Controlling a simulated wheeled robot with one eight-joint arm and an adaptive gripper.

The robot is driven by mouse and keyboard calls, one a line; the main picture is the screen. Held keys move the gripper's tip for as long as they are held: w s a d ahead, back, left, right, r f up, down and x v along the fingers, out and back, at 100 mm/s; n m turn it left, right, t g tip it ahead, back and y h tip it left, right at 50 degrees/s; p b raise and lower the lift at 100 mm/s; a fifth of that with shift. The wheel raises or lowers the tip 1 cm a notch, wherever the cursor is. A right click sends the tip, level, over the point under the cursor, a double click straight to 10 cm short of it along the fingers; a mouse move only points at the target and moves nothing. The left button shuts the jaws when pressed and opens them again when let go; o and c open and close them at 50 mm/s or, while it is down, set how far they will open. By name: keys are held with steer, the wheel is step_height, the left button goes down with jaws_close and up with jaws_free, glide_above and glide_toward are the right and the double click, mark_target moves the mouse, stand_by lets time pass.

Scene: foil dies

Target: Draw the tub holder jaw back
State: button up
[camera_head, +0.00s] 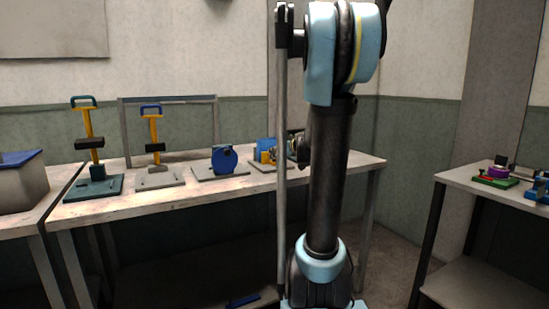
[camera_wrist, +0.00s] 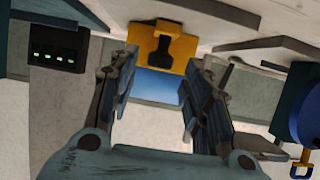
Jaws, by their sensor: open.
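A blue and yellow fixture on a grey plate (camera_head: 264,153) stands at the right end of the long bench, and may be the tub holder. In the wrist view a yellow block (camera_wrist: 142,45) with a dark T-shaped piece (camera_wrist: 176,46) lies just beyond my fingertips, with a blue face (camera_wrist: 160,84) below it. I cannot tell which part is the jaw. My gripper (camera_wrist: 159,68) is open, its fingers on either side of the view of the block, with nothing seen between them. I cannot tell whether they touch it. In the head view my arm partly hides this spot.
A blue round device (camera_head: 225,159) stands left of the fixture; it also shows at the wrist view's right edge (camera_wrist: 308,105). Two yellow-stemmed presses (camera_head: 97,150) (camera_head: 155,143) stand farther left. A dark panel with green lights (camera_wrist: 58,50) is left. A side table (camera_head: 455,178) holds small fixtures.

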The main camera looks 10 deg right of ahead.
steer(key=shift+x, duration=1.85)
jaws_close()
